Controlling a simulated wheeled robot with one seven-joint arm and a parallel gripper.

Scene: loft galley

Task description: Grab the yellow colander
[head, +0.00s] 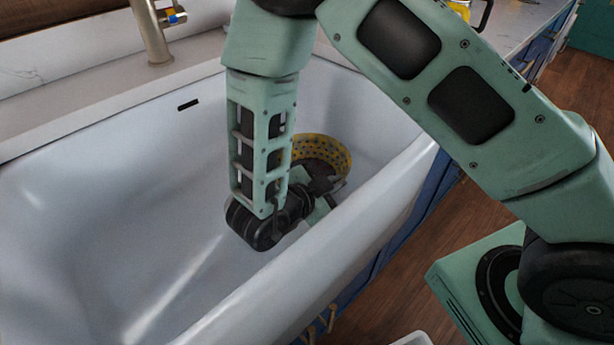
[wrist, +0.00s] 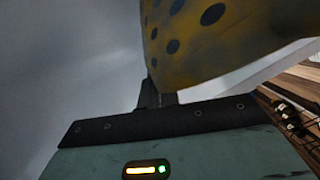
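The yellow colander (head: 329,150) sits in the right end of the white sink, near its front wall. It is round, with dark holes. My gripper (head: 325,190) is down in the sink at the colander's near side and partly covers it. In the wrist view, the colander's yellow wall (wrist: 225,35) fills the top right, right at the fingers. My gripper's dark fingers (wrist: 160,97) are close together at the middle, with the colander's edge between them. The fingertips are partly hidden by the colander.
The white sink (head: 130,200) is otherwise empty, with free room to the left. Its thick front wall (head: 330,260) is close to my gripper. A faucet (head: 153,35) stands on the counter behind. The wooden floor (head: 470,220) lies to the right.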

